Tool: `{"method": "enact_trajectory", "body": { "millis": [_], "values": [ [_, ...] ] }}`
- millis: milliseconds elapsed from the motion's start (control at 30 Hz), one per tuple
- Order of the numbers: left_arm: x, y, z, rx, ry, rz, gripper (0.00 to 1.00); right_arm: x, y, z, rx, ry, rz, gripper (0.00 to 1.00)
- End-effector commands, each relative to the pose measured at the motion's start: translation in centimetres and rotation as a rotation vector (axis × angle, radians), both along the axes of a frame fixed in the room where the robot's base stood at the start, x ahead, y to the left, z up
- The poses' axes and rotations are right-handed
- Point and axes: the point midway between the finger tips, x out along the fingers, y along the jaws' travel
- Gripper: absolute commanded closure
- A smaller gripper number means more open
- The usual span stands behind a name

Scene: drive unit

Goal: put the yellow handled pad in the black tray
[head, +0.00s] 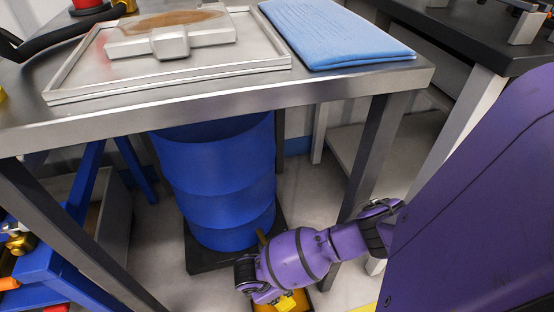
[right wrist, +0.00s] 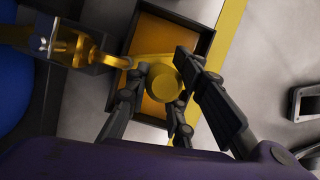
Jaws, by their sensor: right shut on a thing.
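The yellow handled pad (right wrist: 163,82) shows in the right wrist view with its round yellow handle between the dark fingers of my right gripper (right wrist: 158,100), which is shut on it. The black tray (right wrist: 176,10), a dark-rimmed square with an orange inside, lies behind the pad in that view. The pad overlaps the tray's opening; I cannot tell whether it touches the tray's bottom. In the head view my right gripper (head: 268,290) points down near the floor, with part of the yellow pad (head: 287,303) beside it. My left gripper is not in view.
A metal table (head: 230,97) stands above, carrying a metal tray (head: 75,75) and a blue pad (head: 335,35). A blue drum (head: 215,180) stands on a dark base under it. A brass fitting (right wrist: 75,48) sits close to the black tray. A table leg (head: 375,150) rises near my right arm.

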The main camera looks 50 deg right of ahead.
Motion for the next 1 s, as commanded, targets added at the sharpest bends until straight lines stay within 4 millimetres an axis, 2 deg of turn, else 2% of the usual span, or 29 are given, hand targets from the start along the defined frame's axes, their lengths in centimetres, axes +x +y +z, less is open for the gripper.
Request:
{"method": "enact_trajectory", "body": {
  "millis": [33,100,200,400,600,633,767,1000],
  "values": [
    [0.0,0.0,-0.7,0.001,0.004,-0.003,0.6,-0.1,0.0,-1.3,-0.001,0.004,0.0,1.0],
    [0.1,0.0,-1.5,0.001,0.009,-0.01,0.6,-0.1,0.1,-2.6,0.0,0.003,0.0,1.0],
    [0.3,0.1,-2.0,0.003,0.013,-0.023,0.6,-0.1,0.0,-3.8,-0.001,0.003,-0.001,1.0],
    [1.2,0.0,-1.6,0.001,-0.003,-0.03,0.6,0.0,0.0,-3.7,0.0,0.0,-0.001,1.0],
    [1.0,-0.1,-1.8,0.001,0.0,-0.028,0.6,0.0,0.0,-4.1,0.0,0.001,-0.001,1.0],
    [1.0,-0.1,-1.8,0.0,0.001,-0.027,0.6,0.0,0.0,-4.1,0.0,0.001,-0.001,0.77],
    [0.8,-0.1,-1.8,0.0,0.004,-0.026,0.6,0.0,0.0,-4.0,0.0,0.0,-0.001,0.6],
    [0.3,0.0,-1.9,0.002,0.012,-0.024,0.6,0.0,0.0,-4.0,0.0,0.001,-0.001,0.58]
  ]
}}
